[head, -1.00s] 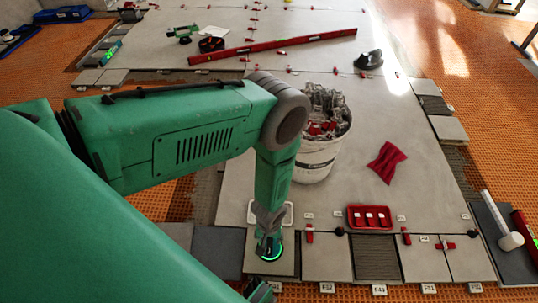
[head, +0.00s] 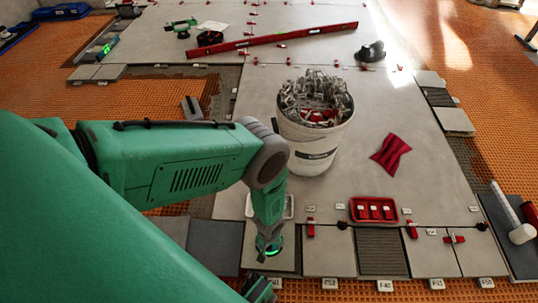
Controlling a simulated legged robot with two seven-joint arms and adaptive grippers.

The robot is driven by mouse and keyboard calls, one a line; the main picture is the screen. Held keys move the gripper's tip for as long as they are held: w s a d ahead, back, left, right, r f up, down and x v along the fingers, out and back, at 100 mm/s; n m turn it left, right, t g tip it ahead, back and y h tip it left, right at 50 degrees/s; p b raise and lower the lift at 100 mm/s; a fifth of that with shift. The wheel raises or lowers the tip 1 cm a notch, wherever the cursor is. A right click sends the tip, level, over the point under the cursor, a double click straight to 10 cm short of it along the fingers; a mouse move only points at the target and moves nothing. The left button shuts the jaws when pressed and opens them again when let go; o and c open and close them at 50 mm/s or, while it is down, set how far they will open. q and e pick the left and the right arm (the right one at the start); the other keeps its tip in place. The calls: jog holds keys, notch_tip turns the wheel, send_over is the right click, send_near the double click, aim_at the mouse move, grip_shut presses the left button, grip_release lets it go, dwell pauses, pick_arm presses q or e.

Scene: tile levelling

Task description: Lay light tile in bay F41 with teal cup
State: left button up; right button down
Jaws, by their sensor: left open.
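My left gripper (head: 268,248) points down over a light tile (head: 289,260) in the front row. A glowing teal ring, which looks like the teal cup (head: 274,253), shows at its fingertips, above that tile. The gripper is open; I cannot tell whether its fingers touch the cup. An unfilled bay with ridged grey adhesive (head: 381,252) lies further right in the row, between pale tiles. The small label (head: 384,286) before it is too small to read surely.
A white bucket (head: 316,150) full of clips stands behind my wrist. A red tray (head: 374,210), a red cloth (head: 391,153) and a white-headed mallet (head: 521,233) lie to the right. A long red level (head: 280,39) lies at the back. Small red wedges stand along the joints.

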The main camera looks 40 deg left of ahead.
pick_arm(q)
jog(key=shift+a+f, duration=0.15)
jog(key=shift+a, duration=0.05)
grip_shut()
jog(key=shift+d, duration=0.1)
grip_release()
dwell(0.3)
notch_tip(320, 180, up, 12)
dwell(0.5)
